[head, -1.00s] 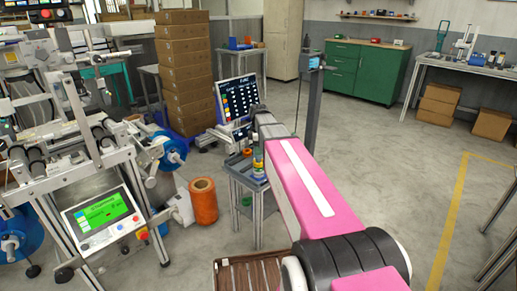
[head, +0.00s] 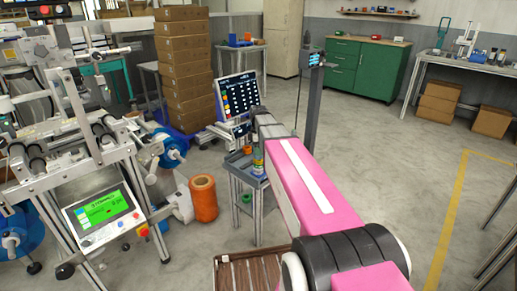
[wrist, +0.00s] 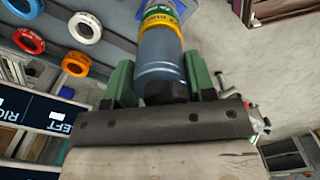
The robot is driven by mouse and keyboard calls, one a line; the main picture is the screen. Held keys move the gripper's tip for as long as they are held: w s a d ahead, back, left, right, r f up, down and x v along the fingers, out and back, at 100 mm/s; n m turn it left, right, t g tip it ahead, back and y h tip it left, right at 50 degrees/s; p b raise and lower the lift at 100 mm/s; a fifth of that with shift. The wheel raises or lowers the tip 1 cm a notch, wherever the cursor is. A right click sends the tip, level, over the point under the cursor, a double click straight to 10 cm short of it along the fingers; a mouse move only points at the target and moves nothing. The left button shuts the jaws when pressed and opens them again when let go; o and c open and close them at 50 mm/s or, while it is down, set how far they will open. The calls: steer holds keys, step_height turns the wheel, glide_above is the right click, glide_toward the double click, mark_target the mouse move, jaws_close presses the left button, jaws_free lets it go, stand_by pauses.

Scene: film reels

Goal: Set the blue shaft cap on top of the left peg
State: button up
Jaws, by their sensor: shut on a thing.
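My gripper (wrist: 160,82) shows in the wrist view with two green fingers. They are shut on a blue-grey cylinder (wrist: 160,55), with one finger on each side. The cylinder has a dark end close to the palm and a yellow and green band at its far end. I cannot tell for certain whether this is the blue shaft cap. In the head view my pink arm reaches forward over a small grey cart, and the fingers are too small to make out. I cannot make out the left peg in either view.
The grey cart (head: 235,168) carries small items. A dark screen (head: 240,96) stands behind it. Several coloured rings, one red (wrist: 28,41), lie nearby. An orange spool (head: 203,198) stands left; open floor lies right.

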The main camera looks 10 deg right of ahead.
steer(key=shift+f, duration=0.2)
stand_by(0.3)
steer(key=o, duration=1.1)
steer(key=shift+r, duration=0.15)
step_height(320, 180, up, 11)
steer(key=shift+f, duration=0.2)
